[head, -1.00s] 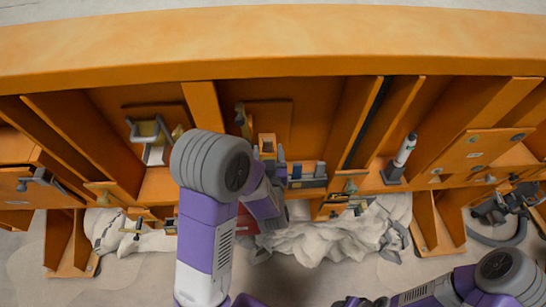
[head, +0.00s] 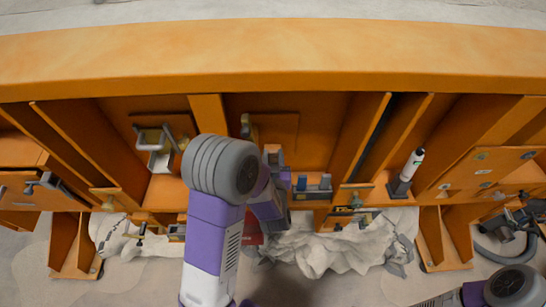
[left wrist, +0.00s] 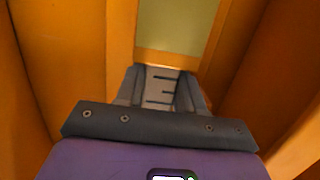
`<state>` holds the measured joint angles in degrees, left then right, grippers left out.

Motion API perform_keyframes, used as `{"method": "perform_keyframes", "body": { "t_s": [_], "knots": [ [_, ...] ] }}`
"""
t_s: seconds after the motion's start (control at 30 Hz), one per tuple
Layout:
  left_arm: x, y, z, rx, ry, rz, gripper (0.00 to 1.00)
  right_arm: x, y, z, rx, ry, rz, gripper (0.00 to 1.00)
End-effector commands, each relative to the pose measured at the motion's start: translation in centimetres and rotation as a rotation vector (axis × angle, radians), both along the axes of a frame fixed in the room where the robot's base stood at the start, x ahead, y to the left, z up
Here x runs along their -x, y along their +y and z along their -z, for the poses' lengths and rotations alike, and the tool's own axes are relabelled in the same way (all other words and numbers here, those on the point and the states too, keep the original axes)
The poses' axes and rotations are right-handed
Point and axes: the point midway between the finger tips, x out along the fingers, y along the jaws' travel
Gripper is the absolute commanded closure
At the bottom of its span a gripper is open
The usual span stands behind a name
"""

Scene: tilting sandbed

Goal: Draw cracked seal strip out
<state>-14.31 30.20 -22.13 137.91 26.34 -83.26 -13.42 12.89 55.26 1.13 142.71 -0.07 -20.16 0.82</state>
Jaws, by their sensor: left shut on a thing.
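A thin dark strip (head: 376,136) runs in a narrow slot between two orange ribs under the bed, right of my left arm; it may be the seal strip, but no crack shows at this size. My left gripper is mostly hidden behind its own forearm in the head view. In the left wrist view my left gripper (left wrist: 158,88) is shut between orange walls, with a grey piece with dark marks between its fingers. I cannot tell what that piece is. A pale green panel (left wrist: 172,28) lies beyond the fingertips. My right gripper is out of view.
The bed's thick orange rim (head: 290,55) crosses the top, with ribs below. A white bottle (head: 413,163) in a dark holder stands at right, and a grey U-shaped handle (head: 152,140) at left. Crumpled pale sheeting (head: 320,248) lies below. A grey hose (head: 505,240) curls at far right.

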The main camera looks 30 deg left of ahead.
Motion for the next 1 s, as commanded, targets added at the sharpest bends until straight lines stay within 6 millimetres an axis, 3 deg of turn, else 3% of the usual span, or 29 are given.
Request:
{"method": "perform_keyframes", "body": {
  "t_s": [0.7, 1.0],
  "knots": [
    [0.4, -0.3, -3.0, 0.001, -0.001, 0.001, 0.94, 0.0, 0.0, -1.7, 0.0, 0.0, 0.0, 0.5],
    [0.4, -0.3, -3.0, 0.0, 0.0, 0.001, 0.94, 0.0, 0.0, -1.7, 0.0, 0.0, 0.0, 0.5]
  ]
}}
